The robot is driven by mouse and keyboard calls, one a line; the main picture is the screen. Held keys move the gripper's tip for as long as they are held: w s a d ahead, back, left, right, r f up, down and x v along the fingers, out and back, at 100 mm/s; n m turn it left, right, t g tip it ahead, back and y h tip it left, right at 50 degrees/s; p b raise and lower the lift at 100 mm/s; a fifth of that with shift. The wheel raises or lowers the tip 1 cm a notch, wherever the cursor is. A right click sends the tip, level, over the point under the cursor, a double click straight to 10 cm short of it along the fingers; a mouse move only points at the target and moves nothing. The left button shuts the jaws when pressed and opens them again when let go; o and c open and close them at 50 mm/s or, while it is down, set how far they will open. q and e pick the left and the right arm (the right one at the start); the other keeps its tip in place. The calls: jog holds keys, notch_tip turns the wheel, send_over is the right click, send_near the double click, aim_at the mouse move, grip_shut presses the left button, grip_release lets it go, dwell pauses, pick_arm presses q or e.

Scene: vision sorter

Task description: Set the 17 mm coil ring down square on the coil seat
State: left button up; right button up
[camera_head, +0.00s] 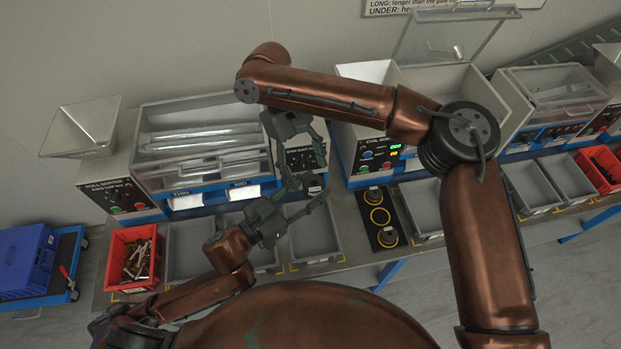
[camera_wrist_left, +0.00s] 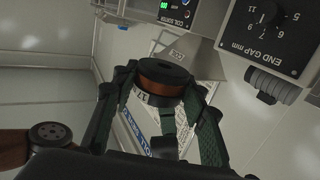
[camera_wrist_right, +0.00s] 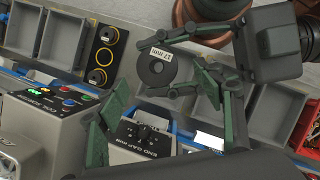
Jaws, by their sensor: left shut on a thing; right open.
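The coil ring (camera_head: 315,187) is a dark spool. In the left wrist view it shows a copper winding (camera_wrist_left: 163,87) between dark flanges; in the right wrist view its flange (camera_wrist_right: 157,72) carries a "17 mm" label. My left gripper (camera_head: 305,194) is shut on it and holds it above the bench. My right gripper (camera_head: 308,166) is open and empty, close beside the coil. A black plate with yellow rings (camera_head: 380,216) lies on the bench to the right of the coil, apart from it; it also shows in the right wrist view (camera_wrist_right: 104,57). Which ring is the coil seat, I cannot tell.
Grey bins (camera_head: 316,238) stand along the front of the bench, with a red bin of parts (camera_head: 132,258) at the left. The coil sorter (camera_head: 374,158) and the end gap unit (camera_head: 300,158) stand behind. My right arm spans above the bench.

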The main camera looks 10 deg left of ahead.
aim_at(311, 182)
jog(key=shift+x, duration=2.15)
jog(key=shift+s+a, duration=0.1)
jog(key=shift+a, duration=0.05)
jog(key=c, duration=1.4)
pick_arm(q)
jog(key=o, duration=1.4)
pick_arm(e)
jog(key=shift+c, duration=0.8)
pick_arm(q)
jog(key=shift+s+a, duration=0.1)
jog(key=shift+a, duration=0.05)
